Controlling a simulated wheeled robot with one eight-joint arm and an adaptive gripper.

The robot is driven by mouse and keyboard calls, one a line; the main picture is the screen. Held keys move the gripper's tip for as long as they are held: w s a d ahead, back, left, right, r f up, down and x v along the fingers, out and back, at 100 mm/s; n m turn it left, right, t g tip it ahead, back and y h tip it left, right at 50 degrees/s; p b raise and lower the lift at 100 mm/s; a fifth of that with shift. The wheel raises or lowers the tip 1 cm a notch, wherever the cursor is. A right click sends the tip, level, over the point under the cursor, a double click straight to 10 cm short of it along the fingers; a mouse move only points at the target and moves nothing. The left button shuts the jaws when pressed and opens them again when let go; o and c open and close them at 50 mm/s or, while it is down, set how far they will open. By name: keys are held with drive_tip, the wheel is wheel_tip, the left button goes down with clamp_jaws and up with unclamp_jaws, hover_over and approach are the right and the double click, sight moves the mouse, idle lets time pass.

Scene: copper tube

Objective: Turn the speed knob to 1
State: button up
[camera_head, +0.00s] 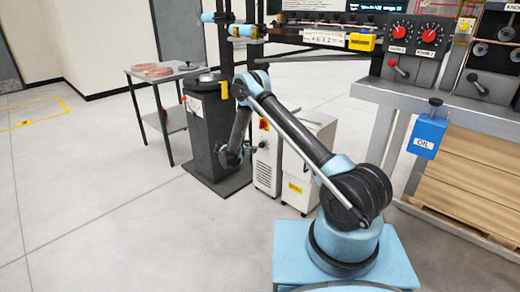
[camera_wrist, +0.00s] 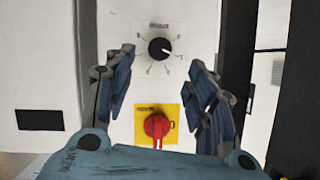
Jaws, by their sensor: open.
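A black round knob (camera_wrist: 159,48) with a white pointer sits on a white panel in the wrist view. Its pointer aims right and slightly down. Marks ring it, too small to read, and the label above is blurred. A red rotary switch (camera_wrist: 157,125) on a yellow plate sits below it, its handle upright. My gripper (camera_wrist: 161,58) is open and empty, with one blue finger on each side of the knob, apart from it. In the head view my gripper hangs near the white cabinet (camera_head: 296,160); the black knob is too small to make out there.
A dark grey machine (camera_head: 205,130) stands left of the white cabinet. A side table (camera_head: 160,75) with copper coils is further left. A workbench (camera_head: 385,95) with red knobs and a blue oil box (camera_head: 427,133) is at right. Floor is open at left.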

sight(260, 146)
drive_tip(key=x, duration=1)
drive_tip(key=c, duration=1.1)
